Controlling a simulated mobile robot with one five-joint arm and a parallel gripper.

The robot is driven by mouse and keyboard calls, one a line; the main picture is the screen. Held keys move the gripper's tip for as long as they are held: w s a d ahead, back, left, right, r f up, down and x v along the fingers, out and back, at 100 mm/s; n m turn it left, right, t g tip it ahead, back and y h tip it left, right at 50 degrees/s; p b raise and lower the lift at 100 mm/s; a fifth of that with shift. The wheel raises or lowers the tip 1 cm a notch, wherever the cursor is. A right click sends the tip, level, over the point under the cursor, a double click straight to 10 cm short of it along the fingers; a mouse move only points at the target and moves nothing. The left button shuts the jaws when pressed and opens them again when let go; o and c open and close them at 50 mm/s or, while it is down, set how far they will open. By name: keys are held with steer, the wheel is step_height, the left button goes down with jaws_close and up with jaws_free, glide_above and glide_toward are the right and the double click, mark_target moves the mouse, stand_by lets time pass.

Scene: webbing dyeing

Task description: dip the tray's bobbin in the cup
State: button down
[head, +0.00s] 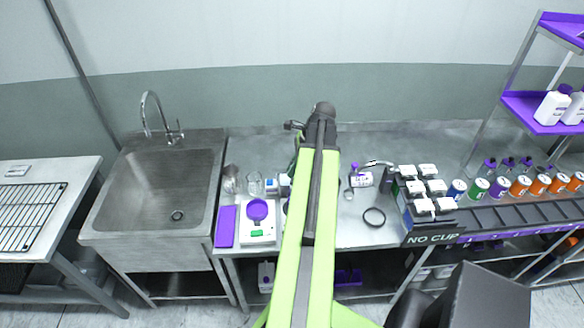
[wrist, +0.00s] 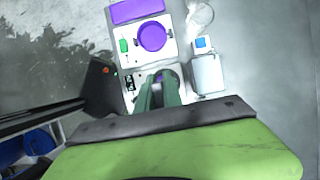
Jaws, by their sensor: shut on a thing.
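My gripper (wrist: 162,82) shows in the wrist view as two green fingers, close together and pointing down over a white device. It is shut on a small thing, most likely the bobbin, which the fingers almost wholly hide. A dark round shape with a purple tint (wrist: 174,74) shows beside the fingertips; I cannot tell whether it is the cup's mouth. In the head view my arm covers the fingertips and the counter under them. I cannot make out the tray for certain.
A scale with a round purple pan (wrist: 153,36) and a purple pad (head: 227,226) lie left of my arm. A sink (head: 160,190) is at left.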

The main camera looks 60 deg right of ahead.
step_height(320, 180, down, 3)
steer(key=shift+w+f+b, duration=0.1)
steer(key=shift+w+b, duration=0.05)
steer(key=shift+b, duration=1.05)
step_height(320, 180, down, 7)
steer(key=b, duration=0.7)
steer(key=shift+a+f, duration=0.1)
steer(key=shift+s+a+f+b, duration=0.1)
steer(key=shift+s+a+b, duration=0.1)
steer(key=shift+s+b, duration=0.15)
steer(key=shift+w+d, duration=0.1)
stand_by(1.1)
steer(key=shift+w+d+r+p, duration=0.1)
steer(key=shift+d+r+p, duration=0.05)
steer(key=shift+r+p, duration=0.4)
steer(key=shift+w+d+r+p, duration=0.1)
steer(key=shift+r+p, duration=0.35)
steer(key=shift+p, duration=0.15)
steer(key=shift+s+a+r+p, duration=0.1)
steer(key=shift+a+r+p, duration=0.05)
steer(key=shift+r+p, duration=0.75)
step_height(320, 180, up, 5)
steer(key=p, duration=0.5)
steer(key=shift+r, duration=0.2)
